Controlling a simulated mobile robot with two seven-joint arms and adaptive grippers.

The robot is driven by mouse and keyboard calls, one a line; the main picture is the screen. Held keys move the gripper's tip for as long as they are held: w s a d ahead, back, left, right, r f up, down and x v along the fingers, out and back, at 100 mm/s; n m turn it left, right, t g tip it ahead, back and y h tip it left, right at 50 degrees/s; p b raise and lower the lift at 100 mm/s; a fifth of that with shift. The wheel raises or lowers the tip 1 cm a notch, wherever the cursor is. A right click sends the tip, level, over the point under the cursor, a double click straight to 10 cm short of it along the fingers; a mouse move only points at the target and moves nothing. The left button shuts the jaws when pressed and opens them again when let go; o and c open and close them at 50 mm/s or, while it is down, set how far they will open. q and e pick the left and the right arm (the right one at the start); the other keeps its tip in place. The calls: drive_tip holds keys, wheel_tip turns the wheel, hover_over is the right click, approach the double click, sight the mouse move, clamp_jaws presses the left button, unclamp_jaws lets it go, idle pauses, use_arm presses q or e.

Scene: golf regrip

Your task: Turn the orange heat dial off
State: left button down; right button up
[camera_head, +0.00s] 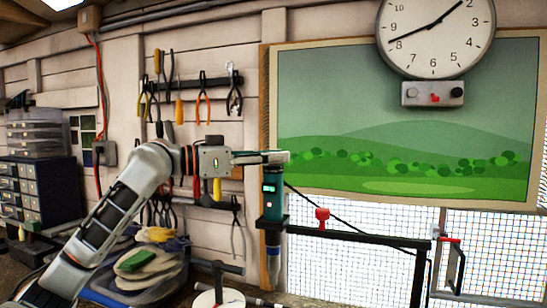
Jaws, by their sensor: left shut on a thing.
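My left gripper (278,157) comes in from the left and points right. It is shut at the top of an upright teal device (271,200) with small lit green displays on its face. I cannot make out an orange heat dial for certain; the device's small controls are too small to tell. A black cable runs from the device toward the lower right. My right gripper is out of view.
A black stand bar (360,235) with a red clamp knob (321,215) is right of the device. A tray of cloths (140,285) lies lower left. Pliers hang behind.

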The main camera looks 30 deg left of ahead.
use_arm(q)
drive_tip(key=m+g+h, duration=0.3)
drive_tip(key=shift+r+m+g+h, duration=0.1)
drive_tip(key=shift+m+g+h, duration=0.2)
drive_tip(key=shift+g+h, duration=0.1)
drive_tip(key=shift+m+g+h, duration=0.9)
drive_tip(key=shift+m+g, duration=0.1)
drive_tip(key=shift+g, duration=0.4)
drive_tip(key=c, duration=1.8)
unclamp_jaws()
drive_tip(key=shift+d, duration=0.1)
drive_tip(key=shift+o, duration=0.2)
drive_tip(key=v, duration=1.2)
